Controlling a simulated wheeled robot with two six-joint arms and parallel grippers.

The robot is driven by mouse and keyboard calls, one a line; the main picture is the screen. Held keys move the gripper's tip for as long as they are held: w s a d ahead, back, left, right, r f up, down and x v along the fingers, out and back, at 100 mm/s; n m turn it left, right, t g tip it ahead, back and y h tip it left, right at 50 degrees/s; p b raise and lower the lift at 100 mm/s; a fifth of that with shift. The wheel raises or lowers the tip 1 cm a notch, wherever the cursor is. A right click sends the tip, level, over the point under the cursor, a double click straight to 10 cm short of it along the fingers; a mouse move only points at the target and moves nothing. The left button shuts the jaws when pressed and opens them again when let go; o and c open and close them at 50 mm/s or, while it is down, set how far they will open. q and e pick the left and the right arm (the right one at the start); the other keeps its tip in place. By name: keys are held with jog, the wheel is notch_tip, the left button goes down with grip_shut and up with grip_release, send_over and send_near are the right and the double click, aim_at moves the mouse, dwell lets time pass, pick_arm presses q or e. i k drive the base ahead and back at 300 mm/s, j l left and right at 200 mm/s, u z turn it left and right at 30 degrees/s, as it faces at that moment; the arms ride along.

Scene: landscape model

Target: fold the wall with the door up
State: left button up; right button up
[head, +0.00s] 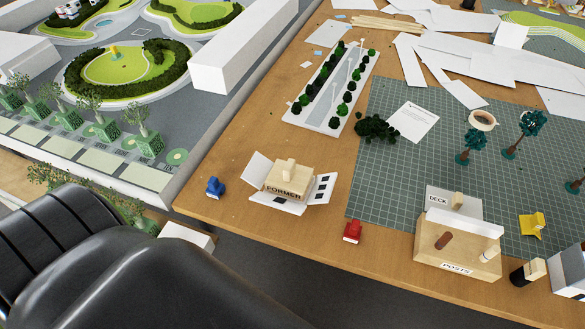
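A white card house net lies at the front of the wooden table, around a wooden block labelled FORMER (287,187). The block has a small light wooden knob on top. The left flap (257,167) leans outward. The right flap (322,189) has dark window openings and also lies out from the block. The front flap (278,204) lies low before the block and has a small dark mark. I cannot tell for certain which wall has the door. Neither of my grippers is in view.
A blue piece (215,187) and a red piece (353,231) flank the net. A wooden POSTS stand (458,248) with a DECK card (441,200) is at right. A green cutting mat (390,172) lies behind.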

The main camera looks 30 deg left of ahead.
aim_at(275, 202)
jog(key=u, duration=1.2)
jog(key=k+j+z, duration=0.2)
jog(key=j, duration=0.2)
jog(key=j+z, duration=0.15)
jog(key=j, duration=0.2)
jog(key=k+j+z, duration=0.2)
jog(key=j, duration=0.15)
jog(key=k+j+z, duration=0.2)
jog(key=j, duration=0.15)
